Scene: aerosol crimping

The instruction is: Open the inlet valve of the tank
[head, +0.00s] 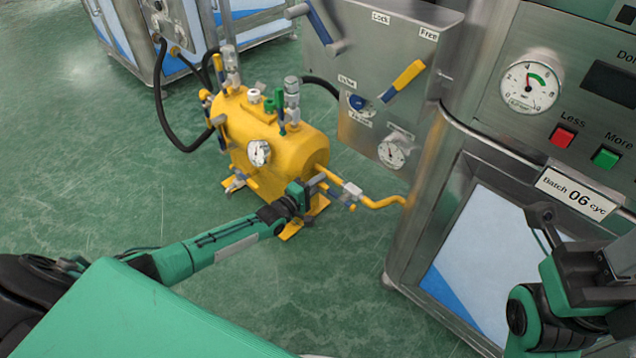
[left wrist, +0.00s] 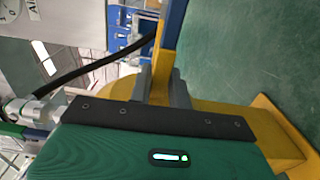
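The yellow tank (head: 272,135) stands on the green floor, with a gauge and several fittings on it. A yellow pipe (head: 385,202) with small valve parts leaves its right end toward the steel machine. My left gripper (head: 316,184) is at that end, beside the pipe and valve. In the left wrist view, its grey fingers (left wrist: 163,88) stand on either side of a narrow yellow bar (left wrist: 159,75); whether they press on it is unclear. Which fitting is the inlet valve cannot be read. My right gripper (head: 545,222) is at the lower right, away from the tank; its fingertips are partly hidden.
The steel machine (head: 455,155) with a gauge, red button (head: 562,137) and green button (head: 606,158) stands on the right. A black hose (head: 180,140) curves left of the tank. Open floor lies at left.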

